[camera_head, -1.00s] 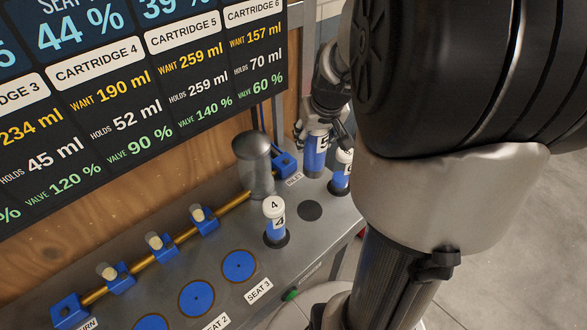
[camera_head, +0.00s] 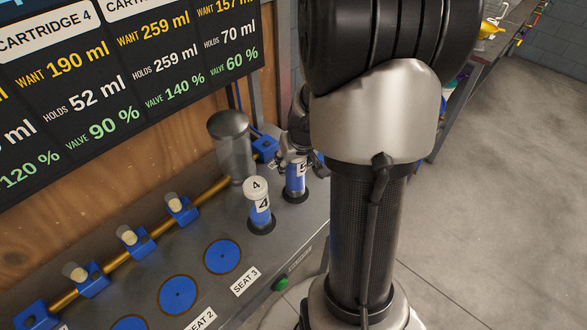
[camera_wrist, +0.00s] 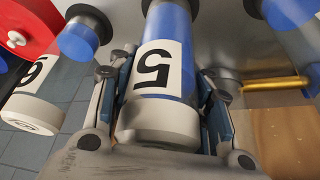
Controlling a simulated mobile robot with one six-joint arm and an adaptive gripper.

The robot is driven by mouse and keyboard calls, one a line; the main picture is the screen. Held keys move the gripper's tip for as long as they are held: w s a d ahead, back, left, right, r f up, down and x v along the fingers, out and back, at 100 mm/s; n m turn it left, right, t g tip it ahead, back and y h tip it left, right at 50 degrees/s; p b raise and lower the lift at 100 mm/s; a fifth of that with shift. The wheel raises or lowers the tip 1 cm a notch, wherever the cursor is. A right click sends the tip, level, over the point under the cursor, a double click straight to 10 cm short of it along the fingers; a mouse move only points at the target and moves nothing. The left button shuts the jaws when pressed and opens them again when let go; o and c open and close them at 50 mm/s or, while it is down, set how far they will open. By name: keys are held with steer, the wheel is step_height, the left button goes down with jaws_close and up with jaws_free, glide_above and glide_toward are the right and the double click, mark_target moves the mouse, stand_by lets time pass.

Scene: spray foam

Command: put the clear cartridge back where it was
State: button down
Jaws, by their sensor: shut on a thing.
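The clear cartridge 5 (camera_head: 296,180), with blue contents and a white numbered label, is upright at a dark round spot behind cartridge 4. I cannot tell whether it is fully down in the spot. In the wrist view cartridge 5 (camera_wrist: 172,25) points away from me, its white cap nearest. My gripper (camera_wrist: 162,98) is shut on it, one finger on each side of its upper part. In the head view my gripper (camera_head: 298,161) is partly hidden by my arm.
Cartridge 4 (camera_head: 259,208) stands close in front. Cartridge 6 (camera_wrist: 35,106) is close on the left in the wrist view. The blue round seats (camera_head: 222,257) are empty.

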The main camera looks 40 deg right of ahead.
steer(key=shift+f, duration=0.45)
steer(key=shift+f, duration=0.2)
steer(key=c, duration=0.8)
jaws_free()
steer(key=shift+c, duration=0.2)
steer(key=p+v, duration=0.5)
steer(key=v, duration=0.7)
steer(key=shift+s, duration=0.15)
steer(key=shift+a+r, duration=0.15)
